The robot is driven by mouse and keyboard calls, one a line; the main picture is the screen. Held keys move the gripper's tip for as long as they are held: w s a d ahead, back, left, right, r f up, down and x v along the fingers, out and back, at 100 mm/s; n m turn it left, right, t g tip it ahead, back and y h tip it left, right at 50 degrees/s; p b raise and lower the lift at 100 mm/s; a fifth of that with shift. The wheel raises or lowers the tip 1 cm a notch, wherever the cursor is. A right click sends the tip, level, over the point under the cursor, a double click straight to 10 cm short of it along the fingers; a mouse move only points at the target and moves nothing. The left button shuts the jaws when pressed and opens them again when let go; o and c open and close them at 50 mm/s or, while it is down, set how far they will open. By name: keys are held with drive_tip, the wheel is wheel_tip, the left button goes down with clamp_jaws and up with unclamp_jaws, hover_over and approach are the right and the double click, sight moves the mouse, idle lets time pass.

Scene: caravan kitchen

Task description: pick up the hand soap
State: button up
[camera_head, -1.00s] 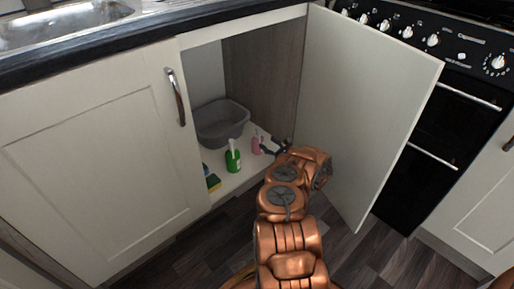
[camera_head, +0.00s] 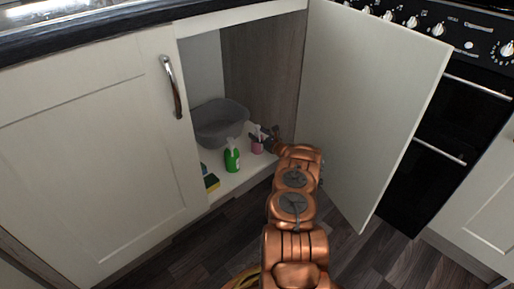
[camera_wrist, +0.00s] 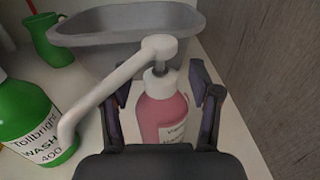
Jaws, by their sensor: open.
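The hand soap (camera_wrist: 160,112) is a pink bottle with a white pump top and a pale label. It stands upright on the cupboard's white shelf, right of the green bottle, and also shows small in the head view (camera_head: 257,146). My gripper (camera_wrist: 166,92) is open, with one dark finger on each side of the pink bottle. It also shows at the cupboard opening in the head view (camera_head: 267,134). I cannot tell whether either finger touches the bottle. The lower part of the bottle is hidden by my gripper's body in the wrist view.
A grey basin (camera_head: 219,124) is behind. A yellow-green sponge (camera_head: 211,182) lies at the shelf's front left. The open door (camera_head: 370,95) and wood panel (camera_wrist: 280,80) are on the right.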

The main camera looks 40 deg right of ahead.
drive_tip(key=shift+w, duration=0.25)
clamp_jaws()
idle(0.4)
